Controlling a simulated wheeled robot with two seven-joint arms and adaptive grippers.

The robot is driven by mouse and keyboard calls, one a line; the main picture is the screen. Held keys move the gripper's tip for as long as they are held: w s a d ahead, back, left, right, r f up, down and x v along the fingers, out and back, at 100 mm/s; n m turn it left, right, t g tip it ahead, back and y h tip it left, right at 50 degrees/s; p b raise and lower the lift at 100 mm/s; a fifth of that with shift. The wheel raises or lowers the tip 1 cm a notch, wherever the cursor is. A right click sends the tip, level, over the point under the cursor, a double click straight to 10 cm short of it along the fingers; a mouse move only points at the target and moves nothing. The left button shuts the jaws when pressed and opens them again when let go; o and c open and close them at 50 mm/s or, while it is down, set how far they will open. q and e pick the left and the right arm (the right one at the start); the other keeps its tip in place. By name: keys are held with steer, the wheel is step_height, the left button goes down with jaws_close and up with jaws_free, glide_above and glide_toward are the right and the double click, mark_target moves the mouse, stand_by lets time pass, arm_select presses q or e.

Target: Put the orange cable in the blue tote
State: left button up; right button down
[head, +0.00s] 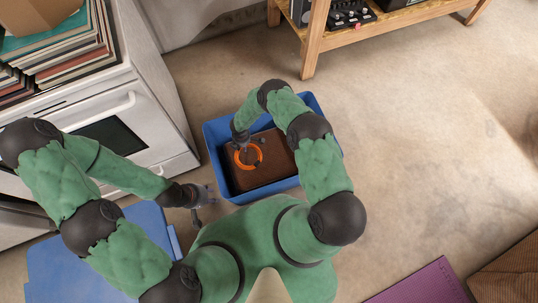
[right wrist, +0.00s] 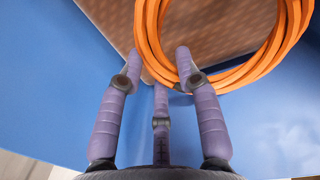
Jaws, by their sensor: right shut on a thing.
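The orange cable (head: 261,154) is a coiled ring. In the head view it is over the brown box inside the blue tote (head: 222,180). I cannot tell whether the cable touches the box. My left gripper (head: 208,203) is outside the tote, left of it, with spread fingers and nothing in them.
The brown box (head: 262,178) fills much of the tote; it also shows in the right wrist view (right wrist: 205,35). A white oven (head: 125,110) stands at left, a wooden bench (head: 312,40) at the back. A blue panel (head: 75,262) lies front left.

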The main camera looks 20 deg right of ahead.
steer(key=shift+f, duration=0.3)
stand_by(0.4)
steer(key=c, duration=0.8)
jaws_free()
steer(key=shift+s+r, duration=0.2)
steer(key=shift+r, duration=2.8)
steer(key=shift+s+r, duration=0.2)
steer(key=shift+r, duration=2.75)
